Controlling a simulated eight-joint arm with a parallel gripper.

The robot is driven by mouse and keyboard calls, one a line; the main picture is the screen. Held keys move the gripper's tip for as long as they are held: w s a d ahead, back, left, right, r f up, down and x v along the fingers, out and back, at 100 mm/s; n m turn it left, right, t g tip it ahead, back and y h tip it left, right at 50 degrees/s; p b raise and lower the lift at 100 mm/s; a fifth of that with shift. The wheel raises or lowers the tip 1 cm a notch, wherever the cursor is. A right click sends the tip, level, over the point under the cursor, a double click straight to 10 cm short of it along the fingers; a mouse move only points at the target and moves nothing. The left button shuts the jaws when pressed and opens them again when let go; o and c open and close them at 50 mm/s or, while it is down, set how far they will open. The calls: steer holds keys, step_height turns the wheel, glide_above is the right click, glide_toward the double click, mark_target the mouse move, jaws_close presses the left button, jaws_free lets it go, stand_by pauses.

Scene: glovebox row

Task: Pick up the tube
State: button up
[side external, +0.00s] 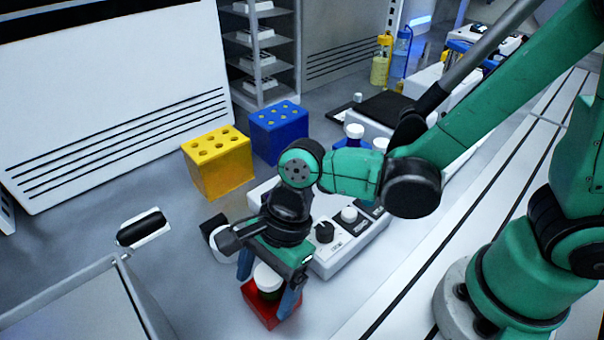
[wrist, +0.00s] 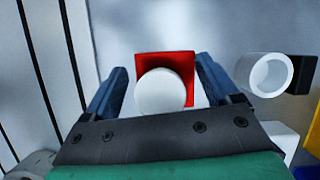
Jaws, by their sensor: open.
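In the wrist view, the tube's round white cap (wrist: 160,92) shows from above against the red holder (wrist: 181,63). My gripper (side external: 268,283) points down over the tube, and its blue fingers stand on either side of it. In the wrist view, my gripper (wrist: 159,88) is open with gaps between the fingers and the cap. The tube's lower part is hidden in the holder.
A white device with knobs (side external: 345,235) stands just behind my gripper. A yellow rack (side external: 222,172) and a blue rack (side external: 283,138) stand farther back. A white ring-shaped part (wrist: 270,74) lies close to the right finger. A grey bin (side external: 75,305) is at front left.

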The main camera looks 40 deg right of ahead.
jaws_close()
steer(key=shift+r, duration=0.1)
stand_by(0.3)
